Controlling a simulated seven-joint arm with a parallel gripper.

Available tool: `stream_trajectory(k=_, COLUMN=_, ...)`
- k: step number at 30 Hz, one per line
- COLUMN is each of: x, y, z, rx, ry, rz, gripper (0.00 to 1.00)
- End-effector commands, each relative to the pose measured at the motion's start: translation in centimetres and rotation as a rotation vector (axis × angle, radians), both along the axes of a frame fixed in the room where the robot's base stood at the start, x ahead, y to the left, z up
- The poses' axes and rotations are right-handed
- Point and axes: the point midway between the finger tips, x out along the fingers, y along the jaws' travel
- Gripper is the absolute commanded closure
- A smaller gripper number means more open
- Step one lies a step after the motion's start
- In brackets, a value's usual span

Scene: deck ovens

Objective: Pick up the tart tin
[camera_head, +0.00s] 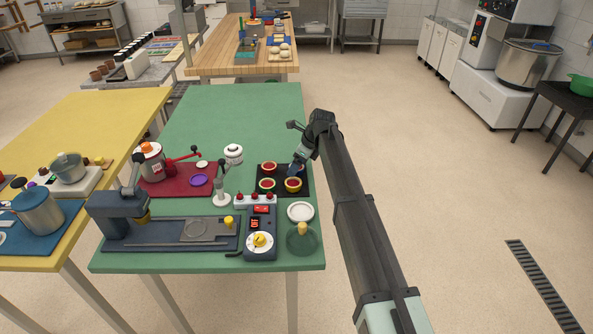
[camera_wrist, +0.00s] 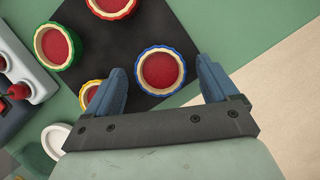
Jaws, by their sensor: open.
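Several round tart tins with red filling and differently coloured fluted rims sit on a black mat (camera_head: 281,194). In the wrist view, the blue-rimmed tin (camera_wrist: 162,71) lies between the blue fingers of my gripper (camera_wrist: 160,68). My gripper is open and empty; I cannot tell its height above that tin. The yellow-rimmed tin (camera_wrist: 91,93) is partly hidden behind the left finger. The green-rimmed tin (camera_wrist: 57,47) and the red-rimmed tin (camera_wrist: 111,5) lie further off, the latter cut by the frame edge. In the head view, my gripper (camera_head: 296,168) hides much of the blue-rimmed tin.
The mat lies near the right edge of the green table (camera_head: 220,120). A white strip with red knobs (camera_head: 255,200) is left of the mat. Green surface beyond is clear.

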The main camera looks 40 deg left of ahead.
Motion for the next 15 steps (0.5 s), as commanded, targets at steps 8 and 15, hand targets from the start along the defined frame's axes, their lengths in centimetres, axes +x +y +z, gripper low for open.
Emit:
stream_trajectory(k=8, x=-0.04, y=0.20, z=-0.57, rx=0.000, ry=0.000, rz=0.000, gripper=0.13)
stream_trajectory(k=15, x=-0.04, y=0.19, z=-0.54, rx=0.000, ry=0.000, rz=0.000, gripper=0.35)
